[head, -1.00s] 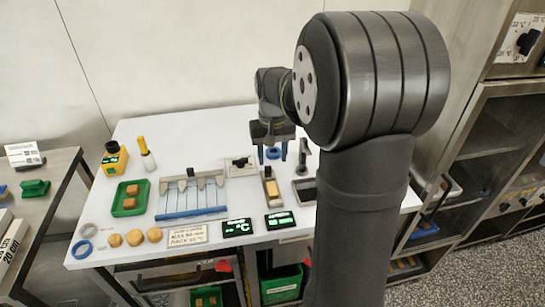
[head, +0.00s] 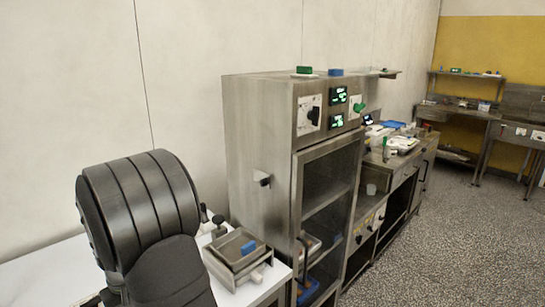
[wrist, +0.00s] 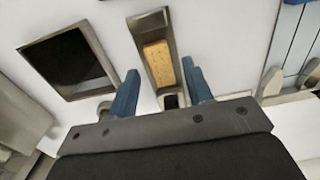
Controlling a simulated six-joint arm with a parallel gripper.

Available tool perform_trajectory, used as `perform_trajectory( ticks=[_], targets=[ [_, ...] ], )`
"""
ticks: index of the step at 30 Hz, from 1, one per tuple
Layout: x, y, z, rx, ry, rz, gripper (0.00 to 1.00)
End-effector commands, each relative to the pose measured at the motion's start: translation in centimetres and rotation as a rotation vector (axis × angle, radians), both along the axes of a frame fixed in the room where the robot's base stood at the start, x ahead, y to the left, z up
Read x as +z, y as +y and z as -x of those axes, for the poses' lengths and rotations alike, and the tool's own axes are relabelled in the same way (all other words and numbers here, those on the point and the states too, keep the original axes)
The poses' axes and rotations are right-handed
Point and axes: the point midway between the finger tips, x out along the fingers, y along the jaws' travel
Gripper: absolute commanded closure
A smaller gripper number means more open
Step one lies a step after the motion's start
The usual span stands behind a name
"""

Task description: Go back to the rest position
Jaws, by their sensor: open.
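In the wrist view my gripper (wrist: 159,80) is open, its two blue fingers apart with nothing between them. Beyond the fingertips is a narrow metal holder (wrist: 143,20) with a tan block (wrist: 158,63) in it. The block lies apart from both fingers as far as I can see. In the head view only my dark arm shows at the lower left; the gripper is out of that picture. A rest position is not marked in either view.
A dark-bottomed metal tray (wrist: 94,91) lies left of the fingers, and slatted equipment (wrist: 297,45) lies right. In the head view, stacked metal trays (head: 215,262) stand beside my arm, near a tall steel cabinet (head: 262,135). Speckled floor (head: 440,240) is clear at the right.

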Motion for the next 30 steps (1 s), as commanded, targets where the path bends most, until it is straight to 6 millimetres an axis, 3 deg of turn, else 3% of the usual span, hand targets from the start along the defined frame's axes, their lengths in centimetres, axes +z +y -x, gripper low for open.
perform_trajectory(
  ticks=[6,17,23,29,30],
  targets=[
    [2.0,0.0,0.0,0.000,0.001,0.001,0.54],
    [2.3,-0.1,0.1,0.000,0.002,0.002,0.54],
    [1.3,-0.1,0.1,0.000,0.004,0.004,0.54],
    [-2.1,-0.1,0.1,0.000,0.006,0.006,0.54],
    [-0.6,0.0,0.0,0.000,-0.001,-0.001,0.54]
  ],
)
